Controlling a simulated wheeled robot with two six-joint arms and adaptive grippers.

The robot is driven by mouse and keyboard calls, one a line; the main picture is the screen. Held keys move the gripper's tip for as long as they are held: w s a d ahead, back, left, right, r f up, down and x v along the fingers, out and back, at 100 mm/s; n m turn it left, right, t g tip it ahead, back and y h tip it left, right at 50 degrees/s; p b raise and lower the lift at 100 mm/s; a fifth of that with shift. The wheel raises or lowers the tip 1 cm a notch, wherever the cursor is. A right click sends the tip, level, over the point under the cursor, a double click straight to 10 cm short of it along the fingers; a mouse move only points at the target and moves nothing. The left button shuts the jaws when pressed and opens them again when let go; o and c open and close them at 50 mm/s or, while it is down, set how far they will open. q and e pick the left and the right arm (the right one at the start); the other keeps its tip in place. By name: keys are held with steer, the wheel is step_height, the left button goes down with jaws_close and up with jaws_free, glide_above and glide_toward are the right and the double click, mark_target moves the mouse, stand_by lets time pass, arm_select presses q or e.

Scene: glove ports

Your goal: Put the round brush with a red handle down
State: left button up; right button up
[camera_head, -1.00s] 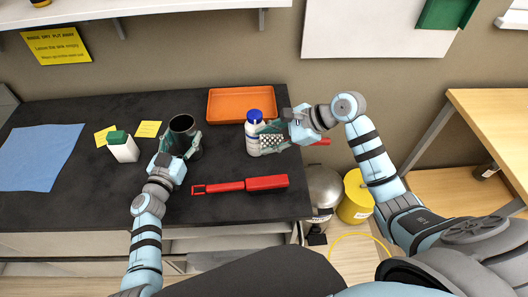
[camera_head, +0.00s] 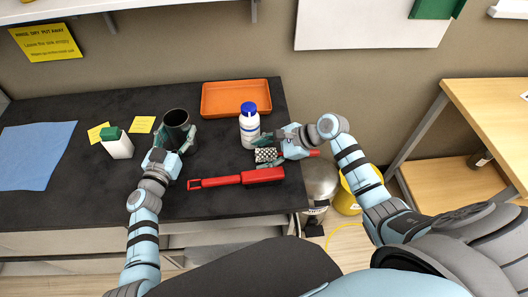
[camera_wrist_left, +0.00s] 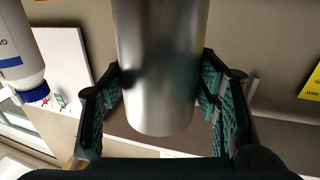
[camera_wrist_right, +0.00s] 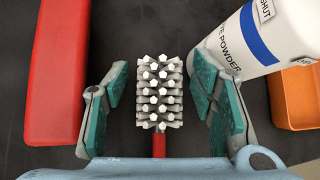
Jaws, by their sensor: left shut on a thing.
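The round brush (camera_head: 266,155) has a head of grey and white bristles and a red handle. It is at the right end of the dark counter, between the white bottle and the red long-handled tool. In the right wrist view the brush head (camera_wrist_right: 158,95) lies between the fingers of my right gripper (camera_wrist_right: 158,105), with a gap on each side. That gripper is open over the brush. The handle runs under the palm and is mostly hidden. My left gripper (camera_head: 177,140) is shut around a metal cup (camera_wrist_left: 160,65), upright on the counter's middle.
A white bottle with a blue cap (camera_head: 249,130) stands just behind the brush. The red tool (camera_head: 235,179) lies in front. An orange tray (camera_head: 205,100) is at the back, a green-capped container (camera_head: 118,146) and a blue cloth (camera_head: 35,155) at left. The counter's right edge is close.

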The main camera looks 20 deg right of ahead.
steer(key=v, duration=1.2)
steer(key=shift+d+f, duration=0.4)
steer(key=c, duration=0.3)
steer(key=t+h, duration=0.6)
steer(key=h, duration=0.1)
glide_toward(313, 155)
steer(key=a+x, duration=0.2)
steer(key=x, duration=0.8)
steer(key=shift+r+m, duration=0.4)
jaws_close()
